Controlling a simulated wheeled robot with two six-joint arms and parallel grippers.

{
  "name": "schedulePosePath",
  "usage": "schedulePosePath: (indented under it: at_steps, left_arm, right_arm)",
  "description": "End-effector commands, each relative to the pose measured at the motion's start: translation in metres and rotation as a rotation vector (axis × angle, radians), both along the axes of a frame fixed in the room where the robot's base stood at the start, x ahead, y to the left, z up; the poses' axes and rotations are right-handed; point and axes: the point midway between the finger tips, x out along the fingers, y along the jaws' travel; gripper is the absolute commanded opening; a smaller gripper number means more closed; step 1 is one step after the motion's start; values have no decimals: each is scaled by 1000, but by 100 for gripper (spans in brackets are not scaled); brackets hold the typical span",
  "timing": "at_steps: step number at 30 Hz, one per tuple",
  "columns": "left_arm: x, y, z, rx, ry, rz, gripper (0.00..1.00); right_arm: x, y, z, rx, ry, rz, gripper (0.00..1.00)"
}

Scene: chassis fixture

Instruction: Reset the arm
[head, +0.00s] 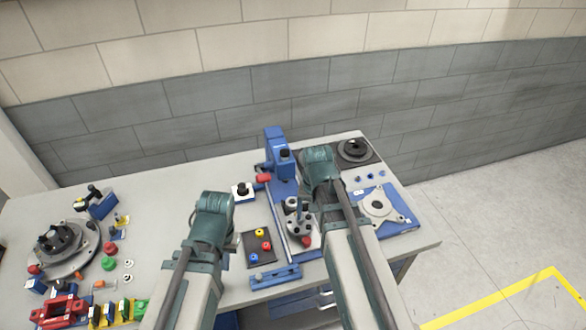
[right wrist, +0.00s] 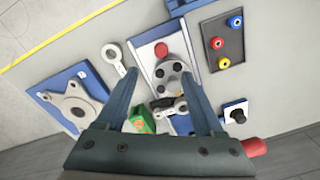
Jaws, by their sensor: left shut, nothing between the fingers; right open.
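My left gripper (head: 211,218) is over the front middle of the table in the head view, shut and empty; its fingertips are hidden behind the wrist. My right arm reaches over the blue fixture (head: 275,150) with its wrist above the grey clamp part (head: 300,222). In the right wrist view my right gripper (right wrist: 157,78) is open, with nothing held between its fingers. The grey clamp part with black knobs and a red knob (right wrist: 161,50) shows beyond the fingers, apart from them as far as I can tell.
A blue plate with a grey flange (head: 380,203) is right of my right arm. A black tray of coloured knobs (head: 258,249) lies between the arms. A round grey fixture (head: 62,245) and coloured blocks (head: 115,312) stand at left. The table top (head: 160,205) is clear left of centre.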

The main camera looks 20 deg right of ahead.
Motion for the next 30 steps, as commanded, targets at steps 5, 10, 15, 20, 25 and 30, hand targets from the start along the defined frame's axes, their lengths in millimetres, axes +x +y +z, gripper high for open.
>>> schedulePosePath:
  at_steps: [5,10,15,20,25,30]
  left_arm:
    - [0,0,-6,0,0,0,0]
    - [0,0,-41,1,0,-3,0]
    - [0,0,-73,2,0,-7,0]
    - [0,0,-90,2,0,-10,0]
    - [0,0,-93,2,1,-11,0]
    - [0,0,-92,2,1,-11,0]
  right_arm:
    - [-3,6,-6,-3,2,25,69]
    - [-29,56,-41,-37,20,246,69]
    - [-63,107,-73,-83,44,527,69]
    - [-86,134,-89,-114,58,704,69]
    - [-93,143,-92,-126,65,771,69]
    - [-93,143,-91,-126,65,772,69]
